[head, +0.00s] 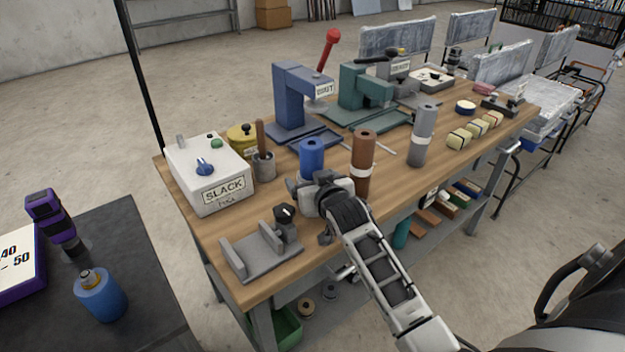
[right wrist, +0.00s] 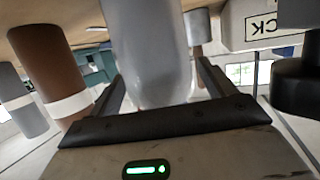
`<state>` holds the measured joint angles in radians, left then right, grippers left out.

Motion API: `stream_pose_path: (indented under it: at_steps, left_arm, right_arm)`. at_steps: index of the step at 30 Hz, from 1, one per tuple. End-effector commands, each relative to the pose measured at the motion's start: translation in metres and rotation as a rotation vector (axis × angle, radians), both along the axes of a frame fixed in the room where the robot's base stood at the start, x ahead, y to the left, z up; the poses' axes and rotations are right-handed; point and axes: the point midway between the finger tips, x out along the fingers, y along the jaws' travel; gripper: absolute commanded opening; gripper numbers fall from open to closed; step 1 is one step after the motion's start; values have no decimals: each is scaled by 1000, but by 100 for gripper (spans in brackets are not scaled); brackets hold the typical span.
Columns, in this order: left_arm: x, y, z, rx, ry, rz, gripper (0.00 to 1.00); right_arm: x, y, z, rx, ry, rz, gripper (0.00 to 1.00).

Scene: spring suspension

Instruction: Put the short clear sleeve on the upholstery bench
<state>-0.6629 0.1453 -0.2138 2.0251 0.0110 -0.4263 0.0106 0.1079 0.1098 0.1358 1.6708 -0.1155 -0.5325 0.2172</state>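My right gripper (head: 303,188) is low over the near part of the wooden bench (head: 285,275), in front of a blue cylinder (head: 311,158). In the right wrist view, the right gripper (right wrist: 162,80) has its fingers spread on either side of a pale, translucent upright cylinder (right wrist: 150,45), which looks like the short clear sleeve. Narrow gaps show beside it, and I see no firm grip. No visible label tells me which surface is the upholstery bench. My left gripper is out of view.
A brown cylinder (head: 363,160) stands close right of the gripper, a grey one (head: 423,135) farther back. The SLACK box (head: 208,175) is left, a grey fixture (head: 262,250) in front. Blue (head: 290,100) and green (head: 362,92) presses stand behind. A dark table (head: 140,270) is at left.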

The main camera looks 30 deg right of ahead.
Motion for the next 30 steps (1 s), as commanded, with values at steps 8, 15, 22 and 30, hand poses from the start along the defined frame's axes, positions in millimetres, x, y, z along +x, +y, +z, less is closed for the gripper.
stream_pose_path:
  at_steps: [8, 15, 22, 30]
  left_arm:
    - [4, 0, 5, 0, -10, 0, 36]
    - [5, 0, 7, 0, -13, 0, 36]
    - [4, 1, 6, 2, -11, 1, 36]
    - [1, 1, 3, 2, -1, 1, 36]
  right_arm:
    - [-13, 3, 6, 0, 0, 1, 83]
    - [-60, 14, 21, 0, 1, 0, 83]
    - [-98, 24, 33, 1, 0, 0, 83]
    - [-126, 54, 4, -10, 68, 82, 83]
